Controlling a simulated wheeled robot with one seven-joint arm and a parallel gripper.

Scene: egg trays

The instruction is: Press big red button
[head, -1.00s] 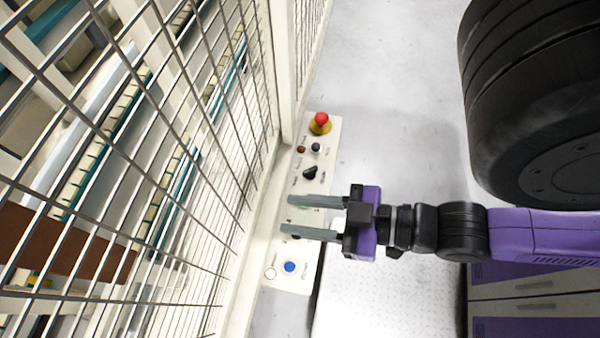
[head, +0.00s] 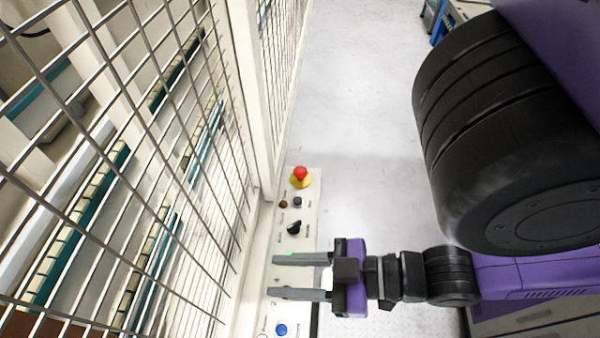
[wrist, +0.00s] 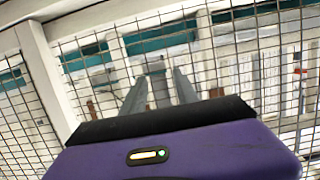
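The big red button (head: 300,173) is a red mushroom cap on a yellow base. It sits at the far end of a pale control panel (head: 305,215) in the head view. My gripper (head: 300,276) is over the nearer part of the same panel, apart from the red button. Its two grey fingers are spread with nothing between them and point left toward the mesh fence. In the wrist view my gripper's fingers (wrist: 160,90) point at the fence. The red button cannot be made out there.
A wire mesh fence (head: 160,150) runs along the left, beside the panel. The panel also carries a black knob (head: 294,228), small dark buttons (head: 297,202) and a blue button (head: 280,329). Grey floor (head: 360,100) lies open beyond the panel.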

